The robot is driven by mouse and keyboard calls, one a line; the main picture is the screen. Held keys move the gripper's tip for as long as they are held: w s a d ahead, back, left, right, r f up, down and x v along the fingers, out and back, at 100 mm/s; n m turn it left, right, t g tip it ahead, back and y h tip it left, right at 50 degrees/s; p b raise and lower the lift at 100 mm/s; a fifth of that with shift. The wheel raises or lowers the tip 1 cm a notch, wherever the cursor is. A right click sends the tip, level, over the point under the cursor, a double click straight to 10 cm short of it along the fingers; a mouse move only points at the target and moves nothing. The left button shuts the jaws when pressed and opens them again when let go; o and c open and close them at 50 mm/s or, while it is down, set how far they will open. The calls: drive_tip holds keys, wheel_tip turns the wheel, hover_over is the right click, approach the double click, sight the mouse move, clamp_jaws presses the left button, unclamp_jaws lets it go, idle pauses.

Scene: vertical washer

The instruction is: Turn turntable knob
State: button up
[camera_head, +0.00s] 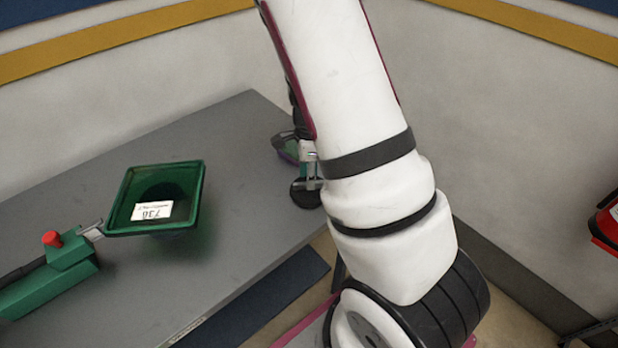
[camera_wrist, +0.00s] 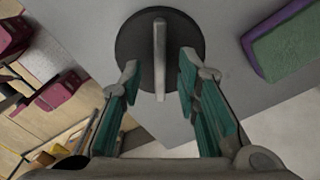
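The turntable knob shows in the wrist view as a dark round disc (camera_wrist: 135,48) with a raised light grey bar handle (camera_wrist: 160,55) across it. My gripper (camera_wrist: 157,75) is open, with one finger on each side of the lower part of the bar. Gaps show between the fingers and the bar, so nothing is held. In the head view the dark disc (camera_head: 306,193) is at the right edge of the grey table, partly hidden behind my arm. My gripper is mostly hidden behind the arm there.
A green square funnel-like tray (camera_head: 122,205) with a label, joined to a green fixture (camera_head: 68,262) with a red button (camera_head: 51,238), stands on the grey table (camera_head: 240,130). A green and purple block (camera_wrist: 290,45) lies right of the disc. A red object (camera_head: 606,222) is at far right.

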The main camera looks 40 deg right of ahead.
drive_tip(key=shift+f, duration=0.8)
drive_tip(key=shift+c, duration=0.6)
clamp_jaws()
